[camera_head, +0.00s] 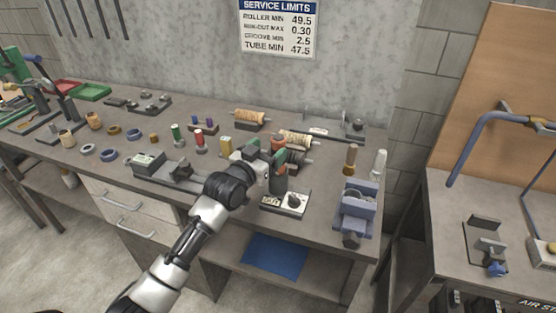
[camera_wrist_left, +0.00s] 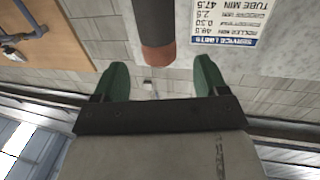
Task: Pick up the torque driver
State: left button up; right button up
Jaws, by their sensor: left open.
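A dark grey cylinder with an orange-red end, which looks like the torque driver (camera_head: 279,181), stands upright near the front of the bench, beside a small white plate with a black knob (camera_head: 291,202). My left gripper (camera_head: 270,160) is right at it, partly hiding it in the head view. In the left wrist view, which is upside down, the driver (camera_wrist_left: 155,22) lies between the lines of my open green fingers (camera_wrist_left: 160,70), its orange-red end near fingertip level. I cannot tell whether either finger touches it. My right gripper is not in view.
A blue-grey vise (camera_head: 354,212) stands to the right, with a wooden-handled tool (camera_head: 350,160) and a pale bottle (camera_head: 379,164) behind it. Wrapped rollers (camera_head: 249,119) lie behind my gripper. A grey fixture (camera_head: 165,170) is on the left. A side bench (camera_head: 450,215) stands at far right.

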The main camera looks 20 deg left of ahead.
aim_at(274, 146)
pick_arm(q)
jog(key=shift+w+d+p, duration=0.25)
jog(key=shift+w+p, duration=0.1)
jog(key=shift+w, duration=0.3)
jog(key=x, duration=0.3)
jog(key=shift+w+f+p, duration=0.1)
jog(key=shift+f+p, duration=0.2)
jog(key=shift+p, duration=0.1)
jog(key=shift+w+f, duration=0.1)
jog(key=shift+w, duration=0.25)
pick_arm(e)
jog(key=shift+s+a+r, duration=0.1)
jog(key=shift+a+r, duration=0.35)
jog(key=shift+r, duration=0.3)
pick_arm(q)
jog(key=shift+s, duration=0.1)
jog(key=shift+c, duration=1)
jog(key=c, duration=0.7)
jog(key=shift+c, duration=1)
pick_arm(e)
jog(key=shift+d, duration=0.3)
pick_arm(q)
jog(key=shift+r, duration=0.2)
